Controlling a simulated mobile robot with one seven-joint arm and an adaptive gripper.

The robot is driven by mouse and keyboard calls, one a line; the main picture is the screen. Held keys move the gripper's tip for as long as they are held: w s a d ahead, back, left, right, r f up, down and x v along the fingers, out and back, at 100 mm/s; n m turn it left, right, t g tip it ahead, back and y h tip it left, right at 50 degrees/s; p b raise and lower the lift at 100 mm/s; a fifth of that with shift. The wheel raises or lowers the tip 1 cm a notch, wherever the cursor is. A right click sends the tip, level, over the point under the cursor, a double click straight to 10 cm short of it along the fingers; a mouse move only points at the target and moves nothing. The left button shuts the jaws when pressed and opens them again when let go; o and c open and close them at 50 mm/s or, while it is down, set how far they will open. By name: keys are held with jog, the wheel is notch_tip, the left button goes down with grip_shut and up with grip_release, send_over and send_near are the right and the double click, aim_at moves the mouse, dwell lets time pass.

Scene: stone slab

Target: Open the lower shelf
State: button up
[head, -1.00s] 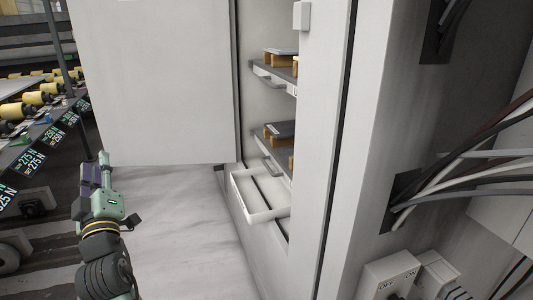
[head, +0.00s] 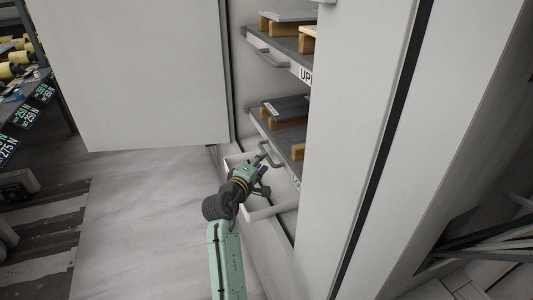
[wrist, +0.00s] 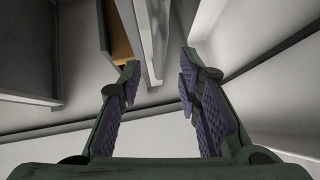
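The lower shelf (head: 262,125) is a dark board with a pale front edge inside the open cabinet, bearing a dark plate on wooden blocks. Its grey bar handle (head: 268,152) sticks out at the front. My gripper (head: 261,168) is at this handle, just below it in the head view; contact cannot be told. In the wrist view my gripper (wrist: 160,68) is open, its purple-padded fingers apart. A pale edge and a grey bar-like part lie ahead between the fingertips, with a wooden block (wrist: 120,42) to the left. My gripper partly hides the area below the handle.
The upper shelf (head: 285,50) with its own handle is above. A white drawer (head: 268,212) stands pulled out below, beneath my gripper. The open cabinet door (head: 140,75) is at the left. Clear floor (head: 135,220) lies in front of the cabinet.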

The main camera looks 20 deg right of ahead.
jog(key=x, duration=0.5)
jog(key=shift+w+d+p, duration=0.15)
jog(key=shift+w+p, duration=0.15)
jog(key=shift+c, duration=0.3)
grip_shut()
dwell(0.3)
